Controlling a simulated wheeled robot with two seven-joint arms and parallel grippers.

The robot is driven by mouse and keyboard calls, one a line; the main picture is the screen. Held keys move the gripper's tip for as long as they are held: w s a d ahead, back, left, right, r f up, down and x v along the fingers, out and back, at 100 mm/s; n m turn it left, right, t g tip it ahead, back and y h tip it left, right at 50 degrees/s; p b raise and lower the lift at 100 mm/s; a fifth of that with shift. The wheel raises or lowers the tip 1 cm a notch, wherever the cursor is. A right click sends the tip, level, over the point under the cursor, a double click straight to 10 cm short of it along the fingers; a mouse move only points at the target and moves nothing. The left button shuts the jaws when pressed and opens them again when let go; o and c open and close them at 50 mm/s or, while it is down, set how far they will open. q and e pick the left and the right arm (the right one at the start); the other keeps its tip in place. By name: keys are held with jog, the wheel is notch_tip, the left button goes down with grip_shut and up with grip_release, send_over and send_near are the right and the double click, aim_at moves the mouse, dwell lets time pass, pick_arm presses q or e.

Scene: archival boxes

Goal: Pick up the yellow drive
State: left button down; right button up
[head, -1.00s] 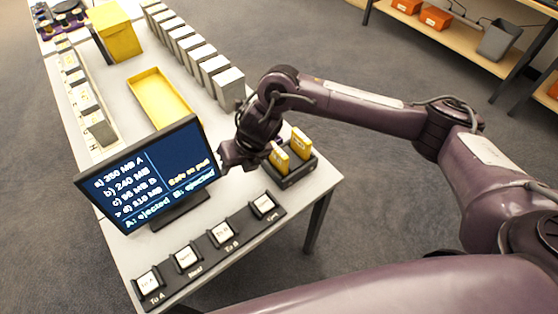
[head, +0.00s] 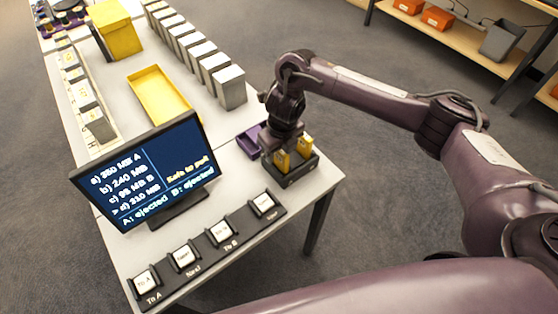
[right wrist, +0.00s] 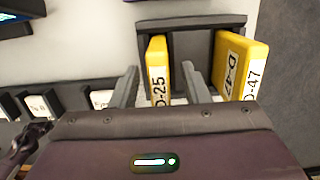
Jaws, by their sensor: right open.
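Two yellow drives stand upright in a dark dock (head: 291,180) at the table's right corner. In the right wrist view the drive labelled D-25 (right wrist: 157,68) is at the middle and the one labelled D-47 (right wrist: 238,62) is to its right. In the head view the drives (head: 282,162) show partly under my right gripper (head: 284,150). That gripper is open. In the right wrist view its fingers (right wrist: 160,88) lie on either side of D-25, with gaps visible; D-47 is outside the right finger. My left gripper is not in view.
A monitor (head: 150,170) reads "Safe to pull", "A: ejected B: ejected". A button strip (head: 210,245) runs along the front edge. A purple tray (head: 249,141) sits behind the dock. A yellow tray (head: 158,98) and a row of grey boxes (head: 230,88) stand farther back.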

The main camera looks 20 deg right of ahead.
jog(key=shift+w+f, duration=0.1)
jog(key=shift+f, duration=0.25)
jog(key=shift+c, duration=0.4)
grip_shut()
jog(key=shift+r, duration=0.2)
